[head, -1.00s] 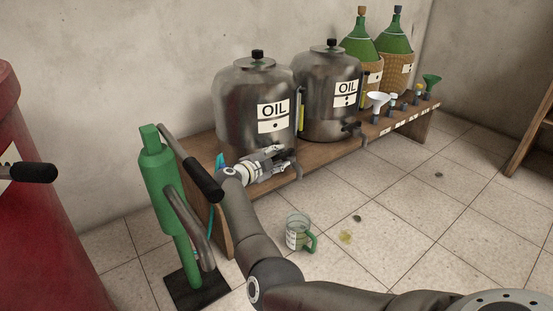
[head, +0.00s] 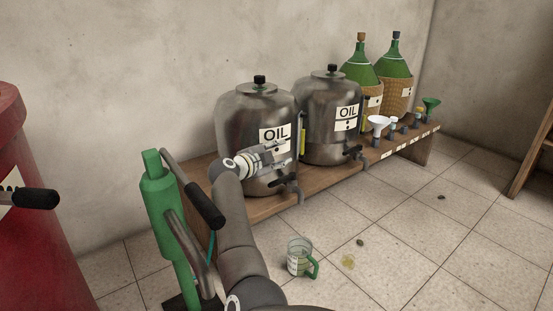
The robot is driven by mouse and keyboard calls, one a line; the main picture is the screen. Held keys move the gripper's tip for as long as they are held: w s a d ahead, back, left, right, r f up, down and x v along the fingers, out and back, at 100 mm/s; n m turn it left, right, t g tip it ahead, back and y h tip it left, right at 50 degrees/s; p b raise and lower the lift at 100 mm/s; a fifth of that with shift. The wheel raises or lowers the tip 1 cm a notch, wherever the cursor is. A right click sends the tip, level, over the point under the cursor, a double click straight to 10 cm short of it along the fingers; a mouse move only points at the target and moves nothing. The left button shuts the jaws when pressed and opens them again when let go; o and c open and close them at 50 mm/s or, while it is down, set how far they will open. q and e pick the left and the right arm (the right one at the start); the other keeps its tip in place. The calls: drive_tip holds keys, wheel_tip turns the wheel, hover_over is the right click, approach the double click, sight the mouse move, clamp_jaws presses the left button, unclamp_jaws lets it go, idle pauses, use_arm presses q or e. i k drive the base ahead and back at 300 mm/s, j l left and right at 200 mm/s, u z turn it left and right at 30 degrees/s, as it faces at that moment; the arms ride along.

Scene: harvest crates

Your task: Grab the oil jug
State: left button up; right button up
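A clear jug with a green handle (head: 299,258) stands upright on the tiled floor in front of the bench. Two metal drums labelled OIL stand on the bench, a left one (head: 240,122) and a right one (head: 322,100). My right gripper (head: 284,152) is in front of the left drum, covering part of its label and lower body. Its fingers look spread with nothing between them. It is above and behind the jug in the picture, well apart from it. My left gripper is not in view.
A green pump-like device with a black-gripped lever (head: 157,188) stands left of my arm. A red machine (head: 30,250) is at the left edge. The floor right of the jug is mostly clear.

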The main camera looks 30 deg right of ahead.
sight(304, 262)
drive_tip(key=k, duration=1)
